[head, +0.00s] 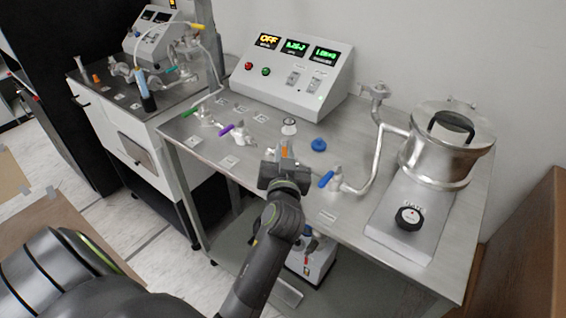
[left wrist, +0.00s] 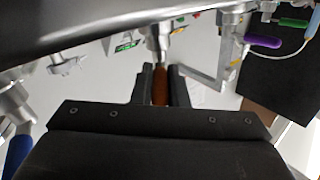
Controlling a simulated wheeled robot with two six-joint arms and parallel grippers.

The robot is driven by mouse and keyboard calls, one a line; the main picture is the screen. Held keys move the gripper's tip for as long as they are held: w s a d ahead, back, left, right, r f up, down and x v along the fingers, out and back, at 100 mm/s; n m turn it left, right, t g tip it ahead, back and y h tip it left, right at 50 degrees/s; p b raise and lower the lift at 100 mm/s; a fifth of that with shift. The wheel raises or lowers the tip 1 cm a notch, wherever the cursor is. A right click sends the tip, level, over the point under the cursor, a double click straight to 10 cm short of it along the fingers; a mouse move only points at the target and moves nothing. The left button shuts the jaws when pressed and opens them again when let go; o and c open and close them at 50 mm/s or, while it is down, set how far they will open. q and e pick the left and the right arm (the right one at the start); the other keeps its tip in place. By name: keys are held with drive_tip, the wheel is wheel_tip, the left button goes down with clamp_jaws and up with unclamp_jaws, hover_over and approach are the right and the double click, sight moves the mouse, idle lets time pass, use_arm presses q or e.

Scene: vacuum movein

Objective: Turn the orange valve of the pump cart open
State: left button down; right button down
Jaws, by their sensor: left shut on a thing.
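My left gripper (head: 284,170) reaches over the front edge of the steel bench and is shut on the orange valve handle (head: 284,153). In the left wrist view the orange handle (left wrist: 160,88) lies between the two dark fingers (left wrist: 160,84), pointing from the metal valve body (left wrist: 156,40) towards the palm. In the head view the gripper hides most of the valve. My right gripper is not in view.
Near the gripper are a purple handle (head: 226,130), a blue handle (head: 326,179), and a blue knob (head: 319,145). A display box (head: 292,78) reading OFF stands behind. A steel chamber (head: 447,150) stands at right. Another cart (head: 120,110) stands at left.

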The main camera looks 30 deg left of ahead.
sight(285, 152)
use_arm(q)
drive_tip(key=shift+w+d+y, duration=0.1)
drive_tip(key=shift+y, duration=0.2)
drive_tip(key=c, duration=1.4)
unclamp_jaws()
drive_tip(key=shift+c, duration=0.2)
wheel_tip(285, 152, up, 10)
drive_tip(key=shift+p, duration=0.3)
